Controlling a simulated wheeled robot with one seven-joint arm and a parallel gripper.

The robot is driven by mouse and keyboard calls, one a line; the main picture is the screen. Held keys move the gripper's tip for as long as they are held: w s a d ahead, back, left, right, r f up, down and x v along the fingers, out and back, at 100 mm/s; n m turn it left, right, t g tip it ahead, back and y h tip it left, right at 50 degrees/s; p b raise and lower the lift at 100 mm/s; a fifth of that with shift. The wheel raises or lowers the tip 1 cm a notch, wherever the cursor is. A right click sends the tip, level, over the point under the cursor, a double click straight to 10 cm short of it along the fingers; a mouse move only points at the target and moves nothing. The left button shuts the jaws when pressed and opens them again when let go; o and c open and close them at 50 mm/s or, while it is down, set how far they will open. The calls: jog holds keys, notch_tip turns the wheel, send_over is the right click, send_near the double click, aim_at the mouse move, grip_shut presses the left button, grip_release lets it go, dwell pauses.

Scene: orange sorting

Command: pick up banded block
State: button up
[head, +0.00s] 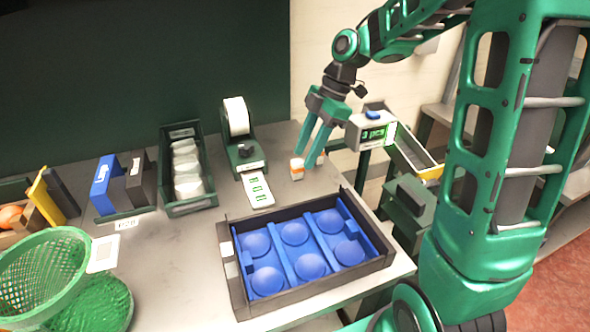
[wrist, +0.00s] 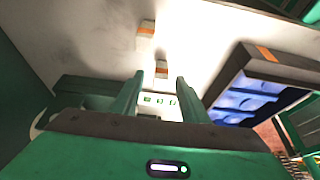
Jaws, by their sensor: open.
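A white block with an orange band (head: 297,170) stands on the table near its back right corner, partly hidden by a finger.
A dark tray with a blue insert (head: 238,284) stands at the front right. A label printer (head: 240,145), a dark bin of white packs (head: 166,190) and a green basket (head: 40,262) stand leftward. A scale-like display (head: 372,133) is right of my gripper.

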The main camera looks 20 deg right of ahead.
aim_at(300, 160)
jog(key=shift+a+x, duration=0.15)
jog(key=shift+x, duration=1.2)
jog(key=shift+a+x, duration=0.15)
jog(key=shift+x, duration=1.25)
jog(key=shift+r, duration=0.15)
grip_shut()
